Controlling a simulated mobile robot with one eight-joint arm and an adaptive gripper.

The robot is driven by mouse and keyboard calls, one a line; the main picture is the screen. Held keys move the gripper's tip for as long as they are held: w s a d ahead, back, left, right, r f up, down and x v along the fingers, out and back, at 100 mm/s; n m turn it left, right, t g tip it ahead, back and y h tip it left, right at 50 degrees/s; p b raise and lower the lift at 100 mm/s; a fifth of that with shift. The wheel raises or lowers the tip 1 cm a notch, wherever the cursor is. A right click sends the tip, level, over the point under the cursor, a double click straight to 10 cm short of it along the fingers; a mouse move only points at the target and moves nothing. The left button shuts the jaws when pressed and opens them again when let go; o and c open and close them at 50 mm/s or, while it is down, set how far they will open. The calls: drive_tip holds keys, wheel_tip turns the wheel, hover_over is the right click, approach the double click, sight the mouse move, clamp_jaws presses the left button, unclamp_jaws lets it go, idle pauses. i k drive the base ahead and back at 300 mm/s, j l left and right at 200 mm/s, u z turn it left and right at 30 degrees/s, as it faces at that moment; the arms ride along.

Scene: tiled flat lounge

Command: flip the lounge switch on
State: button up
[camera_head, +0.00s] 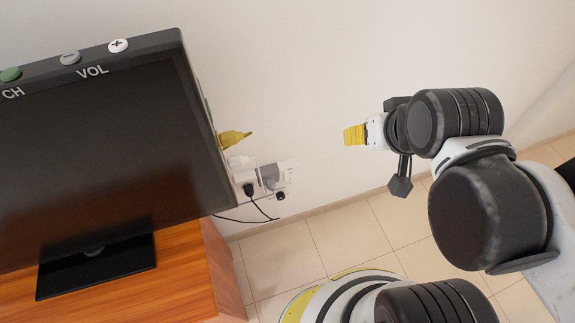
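A white socket and switch plate (286,173) is on the wall just right of the television, with plugs in it. I cannot make out a separate lounge switch or its on/off position at this size. My gripper (355,135) is to the right of the plate and higher in the picture, with its yellow tip pointing left. A clear stretch of wall shows between the tip and the plate, and the tip appears to touch nothing. The gripper is seen from the side, so its finger opening cannot be made out.
A large black television (100,155) stands on a wooden cabinet (180,285) at left. A yellow pointed piece (235,138) sticks out from the television's right side. A black cable (262,210) hangs below the plate. Tiled floor (345,235) lies below the wall.

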sight(290, 175)
drive_tip(key=k+j, duration=0.15)
drive_tip(key=j, duration=0.35)
drive_tip(key=k+j+u, duration=0.15)
drive_tip(key=j, duration=0.9)
drive_tip(key=k+j+u, duration=0.15)
drive_tip(key=j, duration=0.4)
